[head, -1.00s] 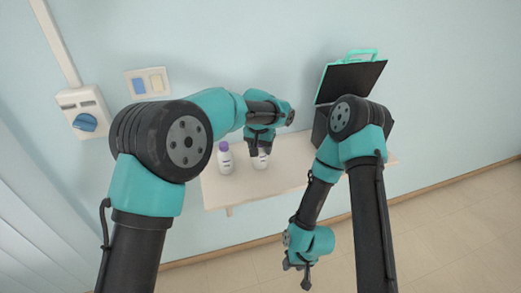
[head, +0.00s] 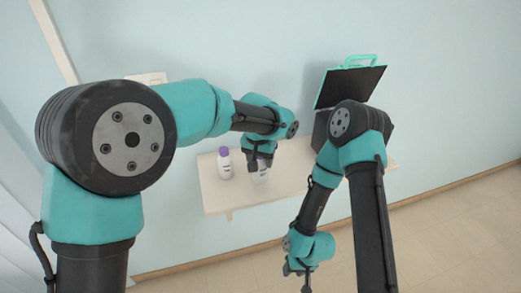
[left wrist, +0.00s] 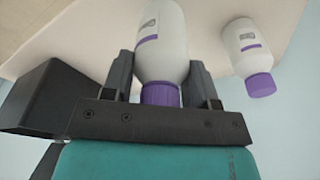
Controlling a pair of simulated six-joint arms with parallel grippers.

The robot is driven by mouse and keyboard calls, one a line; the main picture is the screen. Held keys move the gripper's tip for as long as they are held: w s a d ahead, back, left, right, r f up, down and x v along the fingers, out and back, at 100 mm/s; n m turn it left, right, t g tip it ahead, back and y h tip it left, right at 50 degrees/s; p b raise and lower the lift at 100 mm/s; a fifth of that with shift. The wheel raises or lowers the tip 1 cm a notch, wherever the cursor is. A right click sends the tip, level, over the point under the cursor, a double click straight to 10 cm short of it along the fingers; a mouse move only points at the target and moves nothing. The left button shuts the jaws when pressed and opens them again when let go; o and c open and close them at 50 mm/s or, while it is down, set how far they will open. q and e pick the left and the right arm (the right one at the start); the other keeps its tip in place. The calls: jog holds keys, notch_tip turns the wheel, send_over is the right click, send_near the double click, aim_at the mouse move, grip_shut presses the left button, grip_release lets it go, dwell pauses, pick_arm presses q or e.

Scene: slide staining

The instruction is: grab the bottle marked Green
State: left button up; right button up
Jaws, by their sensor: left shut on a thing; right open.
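Two white bottles with purple caps are on the small table (head: 220,203). One bottle (head: 259,172) is between the fingers of my left gripper (head: 257,165), which is shut on it. In the left wrist view this held bottle (left wrist: 163,50) has its purple cap toward the palm and a finger on each side. The other bottle (head: 225,163) stands to its left in the head view; it also shows at the right in the left wrist view (left wrist: 245,50). The label writing is too small to read. My right gripper (head: 297,272) is open and empty, low in front of the table.
A dark case with a teal handle and raised lid (head: 349,87) stands at the table's right end, partly behind my right arm. The wall (head: 250,50) is close behind the table. The floor (head: 440,230) at right is clear.

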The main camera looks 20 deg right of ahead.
aim_at(260, 175)
pick_arm(q)
jog(key=s, duration=0.2)
jog(key=s+a, duration=0.1)
jog(key=s, duration=0.2)
jog(key=s+a, duration=0.1)
jog(key=s, duration=0.1)
jog(key=shift+s+a+r, duration=0.1)
jog(key=shift+s+r, duration=0.15)
jog(key=shift+r, duration=0.1)
